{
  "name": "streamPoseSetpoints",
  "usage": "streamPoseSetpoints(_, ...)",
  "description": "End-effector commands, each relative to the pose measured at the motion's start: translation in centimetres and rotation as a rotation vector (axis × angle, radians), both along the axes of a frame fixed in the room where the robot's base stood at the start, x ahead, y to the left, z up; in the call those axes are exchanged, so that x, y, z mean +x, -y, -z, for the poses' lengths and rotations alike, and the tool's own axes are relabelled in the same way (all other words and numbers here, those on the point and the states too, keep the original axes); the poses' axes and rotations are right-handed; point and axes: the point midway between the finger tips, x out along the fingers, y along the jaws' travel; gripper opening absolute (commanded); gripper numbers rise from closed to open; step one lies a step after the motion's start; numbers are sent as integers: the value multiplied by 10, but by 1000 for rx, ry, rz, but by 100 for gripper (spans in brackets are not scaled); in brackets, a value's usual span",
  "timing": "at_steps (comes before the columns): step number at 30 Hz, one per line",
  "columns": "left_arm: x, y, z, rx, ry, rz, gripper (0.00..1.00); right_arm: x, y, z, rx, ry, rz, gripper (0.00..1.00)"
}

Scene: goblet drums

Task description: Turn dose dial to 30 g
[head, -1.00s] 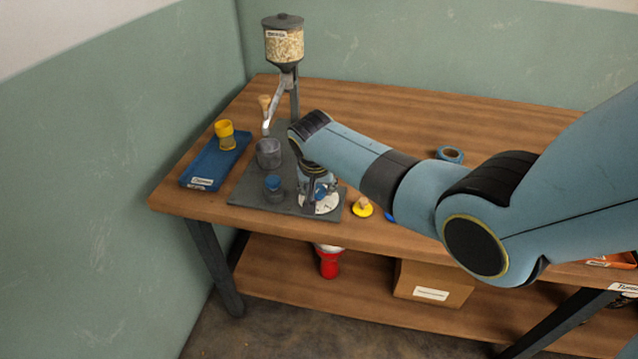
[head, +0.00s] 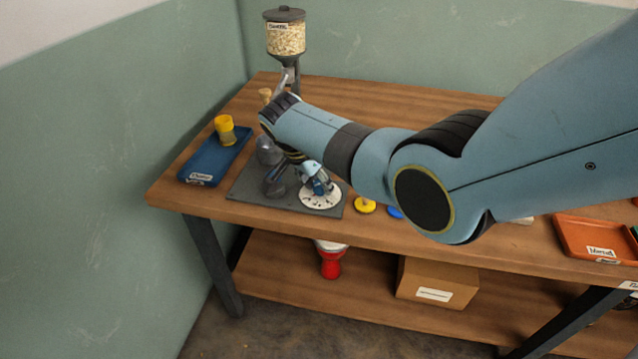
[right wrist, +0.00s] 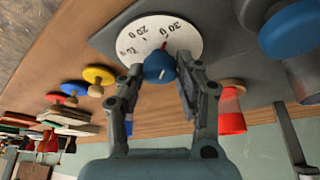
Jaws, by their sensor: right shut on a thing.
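The dose dial (head: 320,201) is a white disc on the dark base plate (head: 250,192). In the right wrist view the dial (right wrist: 120,32) shows printed numbers, with 20 and 30 readable. Its blue knob (right wrist: 160,68) has a red pointer (right wrist: 163,46) turned toward the area by the 30; exact alignment is hard to tell. My right gripper (head: 320,184) is shut on the knob, with fingers either side of it in the right wrist view (right wrist: 161,76). The grain hopper (head: 286,40) stands behind, its lower part hidden by my arm. My left gripper is not in view.
A blue tray (head: 205,172) with a yellow cup (head: 225,128) lies left of the plate. A grey cup (head: 267,153) is partly hidden by my gripper. Yellow (head: 365,205) and blue (head: 396,212) discs lie right of the dial. An orange tray (head: 575,245) is farther right.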

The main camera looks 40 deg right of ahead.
Motion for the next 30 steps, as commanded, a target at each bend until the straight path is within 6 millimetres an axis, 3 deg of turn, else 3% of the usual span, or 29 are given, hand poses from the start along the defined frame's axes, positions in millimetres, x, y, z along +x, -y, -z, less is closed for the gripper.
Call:
streamPoseSetpoints(14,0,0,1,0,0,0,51,0,-1,0,2,0,16,2)
streamPoseSetpoints(15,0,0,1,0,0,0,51,0,-1,0,2,0,16,35)
streamPoseSetpoints(19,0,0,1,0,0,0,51,0,-1,0,2,0,16,52)
streamPoseSetpoints(30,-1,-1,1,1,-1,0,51,0,-2,-4,1,2,15,55)
